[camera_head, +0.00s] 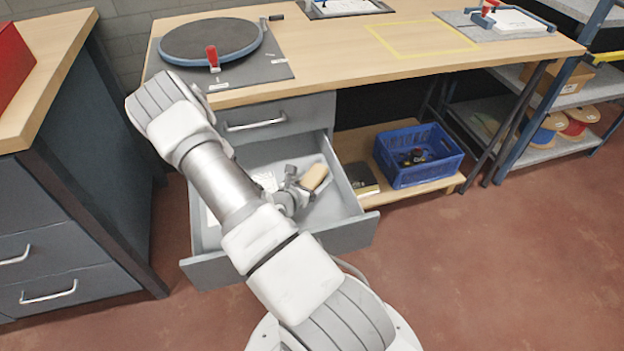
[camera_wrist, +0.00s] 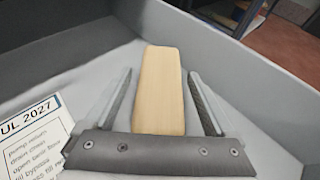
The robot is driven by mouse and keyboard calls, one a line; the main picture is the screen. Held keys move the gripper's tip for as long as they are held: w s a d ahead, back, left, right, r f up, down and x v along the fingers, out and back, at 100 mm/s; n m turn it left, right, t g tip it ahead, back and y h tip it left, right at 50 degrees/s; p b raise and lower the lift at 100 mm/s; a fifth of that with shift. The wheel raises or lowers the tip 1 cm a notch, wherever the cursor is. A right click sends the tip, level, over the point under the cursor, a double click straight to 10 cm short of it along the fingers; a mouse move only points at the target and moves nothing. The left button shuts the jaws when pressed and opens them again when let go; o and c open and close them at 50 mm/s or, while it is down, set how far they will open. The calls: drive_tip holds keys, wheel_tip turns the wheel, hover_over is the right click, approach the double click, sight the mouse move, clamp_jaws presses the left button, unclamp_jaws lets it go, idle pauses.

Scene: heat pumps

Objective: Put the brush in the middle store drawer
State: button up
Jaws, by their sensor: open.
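The brush shows as a pale wooden block (camera_head: 315,177) inside an open grey drawer (camera_head: 345,240) under the workbench. In the wrist view the wooden block (camera_wrist: 161,95) lies between the two fingers of my gripper (camera_wrist: 160,80), with a gap on each side. My gripper (camera_head: 303,186) is open and reaches down into the drawer. Any bristles are hidden. I cannot tell how far the brush is above the drawer floor, if at all. A shut drawer (camera_head: 270,121) sits directly above the open one.
A printed sheet (camera_wrist: 35,140) lies in the drawer, left of my gripper. A blue crate (camera_head: 420,160) and a dark box (camera_head: 360,180) stand on the shelf to the right. A grey cabinet (camera_head: 60,240) stands at left. Red floor at right is clear.

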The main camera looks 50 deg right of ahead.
drive_tip(key=p+v, duration=0.3)
drive_tip(key=v, duration=0.9)
drive_tip(key=shift+r, duration=0.2)
drive_tip(key=s+a+r+m+g+y, duration=0.1)
drive_tip(key=s+a+r+m+g, duration=0.15)
drive_tip(key=r+m, duration=0.55)
drive_tip(key=s+a+r+m+g+y, duration=0.1)
drive_tip(key=s+r+m+g+y, duration=0.3)
drive_tip(key=r, duration=0.7)
drive_tip(key=s+a+r+m+t+y, duration=0.3)
drive_tip(key=a+r+m+t+y, duration=0.5)
drive_tip(key=a+r, duration=0.8)
drive_tip(key=a+m, duration=0.1)
drive_tip(key=a, duration=0.1)
drive_tip(key=shift+s+a, duration=0.2)
drive_tip(key=shift+a, duration=0.1)
drive_tip(key=shift+s+f, duration=0.1)
